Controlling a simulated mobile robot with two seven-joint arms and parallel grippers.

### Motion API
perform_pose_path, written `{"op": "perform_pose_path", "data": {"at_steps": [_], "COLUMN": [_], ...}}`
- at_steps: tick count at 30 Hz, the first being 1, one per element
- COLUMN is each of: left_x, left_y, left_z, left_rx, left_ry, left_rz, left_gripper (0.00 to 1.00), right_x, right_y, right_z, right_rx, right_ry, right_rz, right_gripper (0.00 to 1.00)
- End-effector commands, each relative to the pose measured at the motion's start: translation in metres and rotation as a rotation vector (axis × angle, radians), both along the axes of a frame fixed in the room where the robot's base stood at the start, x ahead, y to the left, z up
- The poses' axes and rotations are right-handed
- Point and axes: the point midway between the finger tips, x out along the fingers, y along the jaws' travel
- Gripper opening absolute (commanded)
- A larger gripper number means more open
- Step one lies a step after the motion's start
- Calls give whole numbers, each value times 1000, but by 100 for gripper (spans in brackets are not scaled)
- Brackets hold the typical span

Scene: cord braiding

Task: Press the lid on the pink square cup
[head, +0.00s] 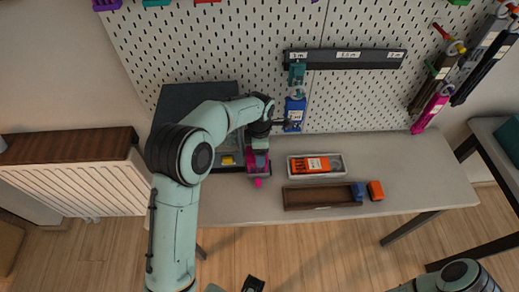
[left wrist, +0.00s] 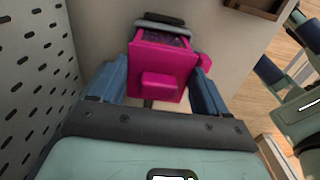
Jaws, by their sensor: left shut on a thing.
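The pink square cup (head: 257,181) stands on the worktop in front of the pegboard, with its handle toward the front edge. In the left wrist view the handle (left wrist: 205,62) sticks out on the right. A pink square lid with a block knob (left wrist: 160,84) faces the wrist camera, against the cup. My left gripper (head: 258,157) is above the cup; its blue fingers (left wrist: 159,88) flank the lid's sides and are shut on it. The seam between lid and cup is hidden, so I cannot tell how tightly it sits.
A grey tray (head: 342,170) with an orange item and a brown open box (head: 318,205) stand to the right. A blue block (head: 358,191) and an orange block (head: 376,190) are at the box's right end. The worktop farther right is clear.

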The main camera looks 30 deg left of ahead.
Motion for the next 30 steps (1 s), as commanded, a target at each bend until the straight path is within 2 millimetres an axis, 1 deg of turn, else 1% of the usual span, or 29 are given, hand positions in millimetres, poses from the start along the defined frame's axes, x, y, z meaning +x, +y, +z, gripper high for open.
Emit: {"op": "perform_pose_path", "data": {"at_steps": [3, 8, 9, 10, 11, 23, 30], "left_x": [0, 0, 0, 0, 0, 0, 0], "left_y": [0, 0, 0, 0, 0, 0, 0], "left_z": [-3, -3, -3, -3, -3, -1, 14], "left_rx": [0, -1, -1, -1, -1, 0, 0], "left_ry": [1, 1, 1, 1, 1, 0, -1], "left_rz": [0, 0, 0, 0, 0, 0, 0], "left_gripper": [41, 41, 88, 98, 100, 100, 100], "right_x": [-1, 0, -1, 0, -1, 0, 5], "right_y": [0, 0, 0, 0, 0, 0, 0], "right_z": [-2, -1, -1, -1, -1, 0, 10], "right_rx": [0, 0, 0, 0, 0, 0, 0], "right_ry": [1, 1, 1, 1, 1, 0, -6], "right_rz": [0, 0, 0, 0, 0, 0, 0], "right_gripper": [0, 0, 0, 0, 0, 0, 0]}}
